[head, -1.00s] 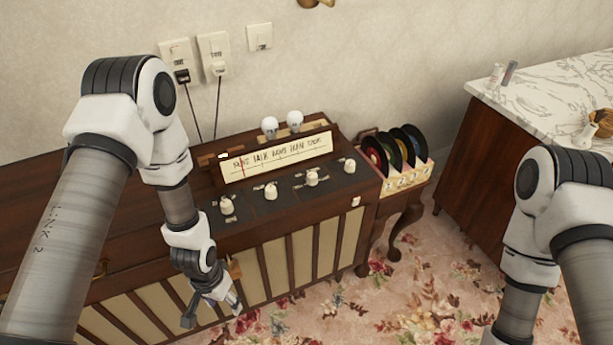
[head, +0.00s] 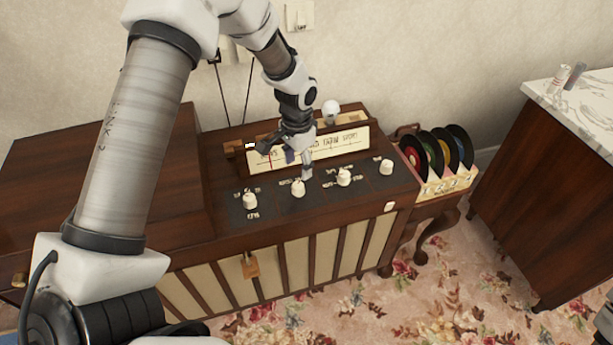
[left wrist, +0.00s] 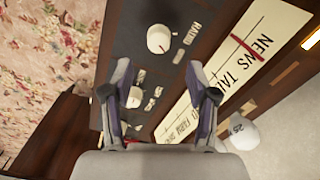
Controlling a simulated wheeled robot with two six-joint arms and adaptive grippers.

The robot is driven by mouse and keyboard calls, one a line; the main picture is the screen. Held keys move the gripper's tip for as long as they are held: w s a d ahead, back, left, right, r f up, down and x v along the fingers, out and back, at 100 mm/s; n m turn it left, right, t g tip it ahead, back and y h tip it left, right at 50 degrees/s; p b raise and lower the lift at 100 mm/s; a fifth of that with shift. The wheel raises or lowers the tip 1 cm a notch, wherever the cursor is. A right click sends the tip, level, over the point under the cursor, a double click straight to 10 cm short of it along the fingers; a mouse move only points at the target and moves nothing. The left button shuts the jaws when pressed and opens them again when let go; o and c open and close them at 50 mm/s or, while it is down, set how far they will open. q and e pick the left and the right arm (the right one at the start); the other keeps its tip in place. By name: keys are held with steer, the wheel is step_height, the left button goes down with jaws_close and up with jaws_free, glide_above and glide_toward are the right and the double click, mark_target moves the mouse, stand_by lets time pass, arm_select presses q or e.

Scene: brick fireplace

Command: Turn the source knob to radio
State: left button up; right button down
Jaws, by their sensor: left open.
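A row of several cream knobs runs along the dark panel of the wooden radio cabinet (head: 230,285). In the left wrist view, one round knob (left wrist: 160,39) has a label reading RADIO (left wrist: 195,33) beside it. A second knob (left wrist: 134,97) shows lower, between the fingers in the picture. My left gripper (head: 298,166) is open, fingers pointing down, over the back of the panel near the second knob from the left (head: 298,188). Its spread fingers (left wrist: 158,75) show in the left wrist view, holding nothing. Contact with a knob cannot be told. My right gripper is out of view.
A cream dial strip (head: 345,147) stands behind the knobs, close to my left gripper. A white bulb (head: 331,108) rises behind it. A rack of records (head: 450,183) stands right of the cabinet, beyond it a marble-topped counter (head: 590,95). Flowered carpet (head: 440,290) lies in front.

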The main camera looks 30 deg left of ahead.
mark_target(298, 185)
arm_select(q)
step_height(298, 185, down, 7)
steer(key=shift+s+r, duration=0.15)
steer(key=shift+c, duration=1.1)
jaws_close()
